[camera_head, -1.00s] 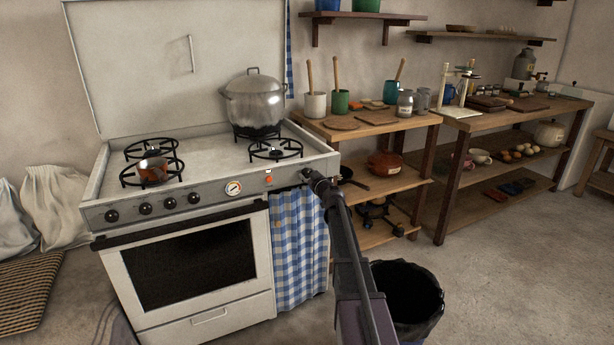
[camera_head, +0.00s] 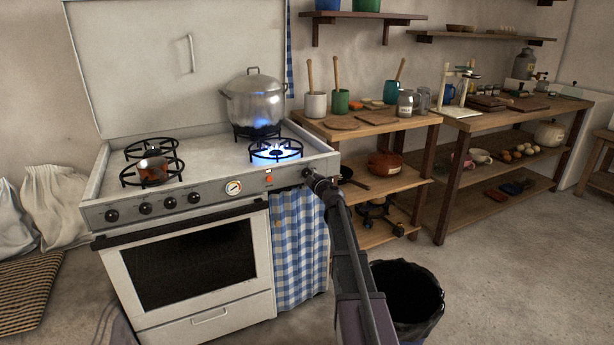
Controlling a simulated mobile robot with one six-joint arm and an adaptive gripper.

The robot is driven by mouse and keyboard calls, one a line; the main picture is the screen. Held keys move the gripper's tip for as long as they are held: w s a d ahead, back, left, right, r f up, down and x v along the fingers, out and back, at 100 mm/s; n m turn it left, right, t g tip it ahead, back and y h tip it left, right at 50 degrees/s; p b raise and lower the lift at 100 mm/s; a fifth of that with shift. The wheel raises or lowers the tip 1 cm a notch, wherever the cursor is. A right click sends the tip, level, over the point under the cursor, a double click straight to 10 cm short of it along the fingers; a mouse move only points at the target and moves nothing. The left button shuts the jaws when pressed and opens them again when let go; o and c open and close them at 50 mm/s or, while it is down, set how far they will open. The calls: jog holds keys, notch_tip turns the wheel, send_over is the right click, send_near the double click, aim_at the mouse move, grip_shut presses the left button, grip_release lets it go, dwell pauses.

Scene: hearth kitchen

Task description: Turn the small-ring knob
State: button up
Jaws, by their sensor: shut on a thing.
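The white stove (camera_head: 205,140) stands at the left with its lid raised. My gripper (camera_head: 309,175) is at the right end of the stove's front panel, shut on a dark knob there; the knob is mostly hidden by the gripper. The small ring burner (camera_head: 276,150) at the front right has a blue flame. Blue flame also shows under the large metal pot (camera_head: 254,100) on the back right burner. Several black knobs (camera_head: 145,208) sit at the left of the panel.
A small copper pot (camera_head: 152,171) sits on the front left burner. A round gauge (camera_head: 233,187) and a red button (camera_head: 268,180) are on the panel. A black bin (camera_head: 408,295) stands right of my arm. Wooden shelves (camera_head: 385,125) stand right of the stove.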

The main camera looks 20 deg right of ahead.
jog(key=n, duration=0.4)
jog(key=shift+n, duration=0.3)
dwell(0.4)
jog(key=o, duration=1.1)
jog(key=shift+o, duration=0.2)
jog(key=s, duration=1.2)
jog(key=shift+d, duration=0.2)
